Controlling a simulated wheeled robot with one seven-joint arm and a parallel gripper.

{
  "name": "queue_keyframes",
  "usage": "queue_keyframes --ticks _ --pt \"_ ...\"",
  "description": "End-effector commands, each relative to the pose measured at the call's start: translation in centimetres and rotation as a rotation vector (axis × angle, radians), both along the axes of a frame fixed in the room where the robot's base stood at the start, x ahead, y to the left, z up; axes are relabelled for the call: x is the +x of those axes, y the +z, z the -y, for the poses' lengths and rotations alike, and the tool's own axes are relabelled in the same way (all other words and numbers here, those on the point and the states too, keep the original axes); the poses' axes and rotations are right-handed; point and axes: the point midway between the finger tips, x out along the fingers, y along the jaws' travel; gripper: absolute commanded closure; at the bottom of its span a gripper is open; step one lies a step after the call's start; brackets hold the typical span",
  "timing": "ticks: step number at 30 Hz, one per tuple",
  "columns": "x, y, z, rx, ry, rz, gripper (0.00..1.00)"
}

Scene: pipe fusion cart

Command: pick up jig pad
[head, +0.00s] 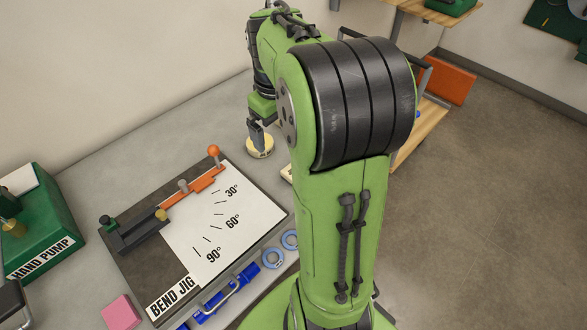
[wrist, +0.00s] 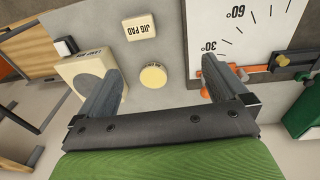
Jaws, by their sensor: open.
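A round cream disc, which looks like the jig pad (wrist: 153,76), lies flat on the grey top in the wrist view, between my finger lines. A cream plate lettered JIG PAD (wrist: 141,27) lies beside it, apart from it. My gripper (wrist: 160,67) is open and empty, a finger to each side of the disc. In the head view my gripper (head: 257,136) points down just over the disc (head: 260,150), partly covering it. Whether the fingertips touch the disc cannot be told. The lettered plate is not visible in the head view.
The bend jig (head: 225,235) with an orange-knobbed lever (head: 213,151) lies left of the disc in the head view. A cream block with a grey round face (wrist: 72,68) is close to the left finger in the wrist view. A green hand pump (head: 45,225) stands far left.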

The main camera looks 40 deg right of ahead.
Motion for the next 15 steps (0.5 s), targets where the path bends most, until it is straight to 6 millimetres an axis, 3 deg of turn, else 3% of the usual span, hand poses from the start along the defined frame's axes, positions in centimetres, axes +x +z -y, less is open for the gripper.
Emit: queue_keyframes --ticks 3,6,10,15 --pt "0.9 -3.3 4.0 0.041 -0.007 -0.051 0.0" --pt "1.1 -4.7 5.7 0.063 -0.003 -0.069 0.0" --pt "1.1 -6.6 6.0 0.07 0.001 -0.075 0.0" --pt "1.1 -11.0 6.0 0.07 0.0 -0.076 0.0"
